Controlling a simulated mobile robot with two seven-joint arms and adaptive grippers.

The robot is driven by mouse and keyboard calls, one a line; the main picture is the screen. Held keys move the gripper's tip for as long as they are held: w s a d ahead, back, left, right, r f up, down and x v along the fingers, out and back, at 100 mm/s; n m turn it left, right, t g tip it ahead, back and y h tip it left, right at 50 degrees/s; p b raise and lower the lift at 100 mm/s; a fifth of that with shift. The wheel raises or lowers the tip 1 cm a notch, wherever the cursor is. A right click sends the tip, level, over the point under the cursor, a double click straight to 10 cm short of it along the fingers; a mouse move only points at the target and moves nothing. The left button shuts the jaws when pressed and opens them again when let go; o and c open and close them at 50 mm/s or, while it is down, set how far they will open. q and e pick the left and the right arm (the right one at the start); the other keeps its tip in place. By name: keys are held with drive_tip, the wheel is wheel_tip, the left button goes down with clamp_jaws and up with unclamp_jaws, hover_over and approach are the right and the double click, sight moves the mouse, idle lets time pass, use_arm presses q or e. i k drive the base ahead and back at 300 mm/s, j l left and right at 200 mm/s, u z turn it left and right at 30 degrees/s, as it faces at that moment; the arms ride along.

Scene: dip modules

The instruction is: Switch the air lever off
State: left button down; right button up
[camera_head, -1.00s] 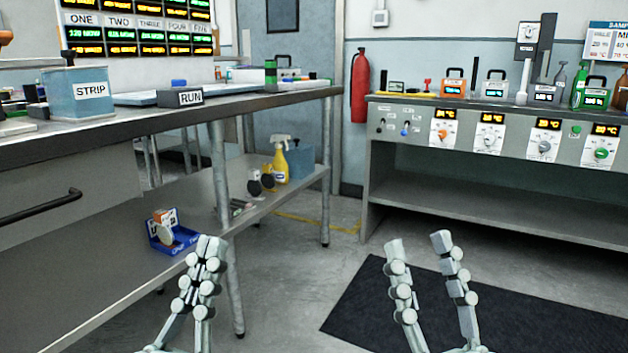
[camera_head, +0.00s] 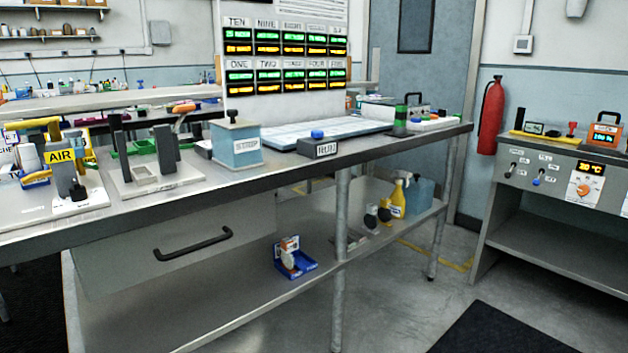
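A yellow sign reading AIR (camera_head: 60,156) stands on a device at the left end of the near bench, in the head view. A yellow handle-like bar (camera_head: 33,124) lies just above and behind the sign. A grey upright block (camera_head: 66,180) with a small black part (camera_head: 78,192) at its foot stands below the sign, on a white base plate (camera_head: 40,209). I cannot tell which part is the air lever, nor its position. Neither of my grippers is in view.
To the right on the bench (camera_head: 290,172) stand a second fixture with dark posts (camera_head: 166,150), a blue STRIP box (camera_head: 237,146) and a RUN box with a blue button (camera_head: 318,145). A drawer handle (camera_head: 193,245) sticks out below.

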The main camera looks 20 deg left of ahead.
sight(52, 123)
drive_tip(key=u, duration=2.25)
